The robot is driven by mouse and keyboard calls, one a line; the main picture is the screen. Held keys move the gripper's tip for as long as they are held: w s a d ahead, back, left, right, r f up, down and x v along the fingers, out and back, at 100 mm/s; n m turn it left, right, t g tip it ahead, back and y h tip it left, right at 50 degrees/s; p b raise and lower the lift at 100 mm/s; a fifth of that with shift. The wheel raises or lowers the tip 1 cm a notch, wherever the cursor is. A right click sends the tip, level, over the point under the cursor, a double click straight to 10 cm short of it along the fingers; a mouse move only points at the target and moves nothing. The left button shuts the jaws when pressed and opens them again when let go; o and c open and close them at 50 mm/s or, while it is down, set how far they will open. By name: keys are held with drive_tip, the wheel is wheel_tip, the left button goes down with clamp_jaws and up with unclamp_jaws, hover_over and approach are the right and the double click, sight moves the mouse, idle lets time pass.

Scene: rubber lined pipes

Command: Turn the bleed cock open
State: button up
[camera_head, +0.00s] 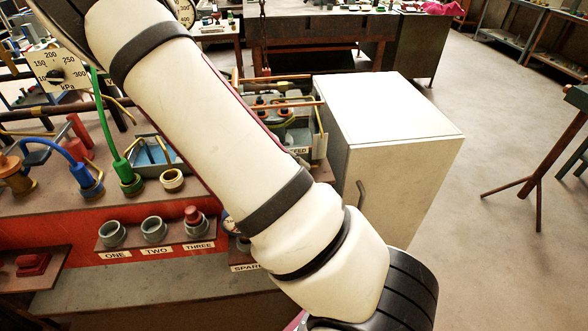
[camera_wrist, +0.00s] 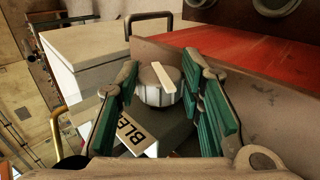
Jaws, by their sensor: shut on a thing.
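The bleed cock (camera_wrist: 153,94) is a grey ribbed knob with a pale pointer bar on top, in the middle of the wrist view. The bar lies slightly slanted, its upper end to the left. In the head view my arm crosses the middle, and I cannot make out the gripper or the cock there.
A white cabinet (camera_head: 385,120) stands right of the bench. Sockets labelled ONE, TWO and THREE (camera_head: 155,230) are on a shelf at the bench front. Blue and green hoses (camera_head: 108,125) rise at the left. A red panel (camera_wrist: 225,50) is near my right finger.

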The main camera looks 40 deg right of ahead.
drive_tip(key=o, duration=1.2)
drive_tip(key=shift+c, duration=0.2)
